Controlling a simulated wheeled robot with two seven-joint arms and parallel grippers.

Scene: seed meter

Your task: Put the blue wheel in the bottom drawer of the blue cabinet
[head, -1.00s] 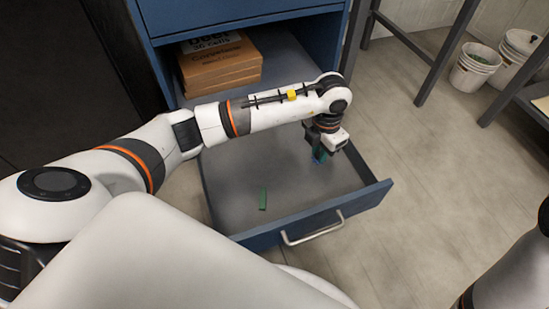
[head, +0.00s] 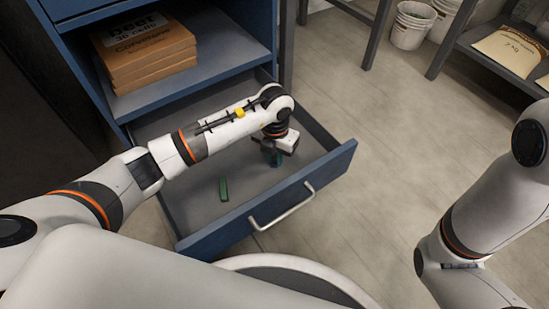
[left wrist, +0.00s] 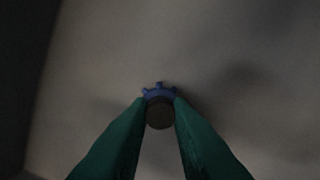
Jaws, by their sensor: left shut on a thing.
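The blue wheel (left wrist: 158,90), toothed at its rim with a dark round part below, sits between the green fingertips of my left gripper (left wrist: 160,112) in the left wrist view. The gripper is shut on it. In the head view my left gripper (head: 276,158) points down inside the open bottom drawer (head: 225,240) of the blue cabinet (head: 105,100). The wheel is too hidden to make out there. I cannot tell whether it touches the drawer floor. My right gripper is out of view.
A small green bar (head: 224,189) lies on the drawer floor. Cardboard boxes (head: 150,55) stand on the shelf above. The drawer's front has a metal handle (head: 281,207). White buckets (head: 412,25) and a rack with a bag (head: 508,52) stand at the back right.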

